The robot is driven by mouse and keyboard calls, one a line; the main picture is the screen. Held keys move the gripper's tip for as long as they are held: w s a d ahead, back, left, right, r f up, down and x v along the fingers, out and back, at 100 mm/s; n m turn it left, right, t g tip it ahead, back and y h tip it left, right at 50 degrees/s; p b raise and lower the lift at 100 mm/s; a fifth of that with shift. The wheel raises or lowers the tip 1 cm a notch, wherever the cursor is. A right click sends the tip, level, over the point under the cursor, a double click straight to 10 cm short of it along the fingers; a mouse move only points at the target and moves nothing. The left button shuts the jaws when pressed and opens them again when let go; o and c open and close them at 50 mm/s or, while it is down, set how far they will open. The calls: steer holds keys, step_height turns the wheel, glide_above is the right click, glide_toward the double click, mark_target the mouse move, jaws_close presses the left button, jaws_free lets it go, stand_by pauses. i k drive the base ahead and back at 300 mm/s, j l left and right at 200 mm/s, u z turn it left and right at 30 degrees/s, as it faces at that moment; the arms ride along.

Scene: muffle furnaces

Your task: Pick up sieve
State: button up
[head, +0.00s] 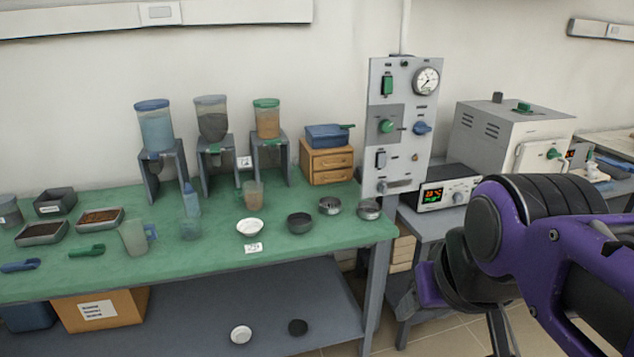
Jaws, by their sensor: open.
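Two small round metal dishes sit near the right end of the green bench (190,270). One shallow metal ring (330,206) and another (369,209) at the bench edge look most like a sieve; I cannot tell which is the sieve, as the mesh is too small to make out. My purple and black arm fills the lower right of the head view. My gripper (502,335) is only partly seen at the bottom edge, open, right of the bench and apart from the dishes.
A black bowl (299,222) and a white bowl (250,228) stand left of the metal dishes. Jugs, trays and scoops lie farther left. Hoppers (212,140) and a wooden drawer box (327,162) stand behind. A grey control panel (400,125) rises close behind the right dish.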

mark_target(330, 205)
steer(key=i+l+u, duration=0.15)
steer(key=i, duration=0.3)
steer(key=i+l+u, duration=0.1)
steer(key=i, duration=0.35)
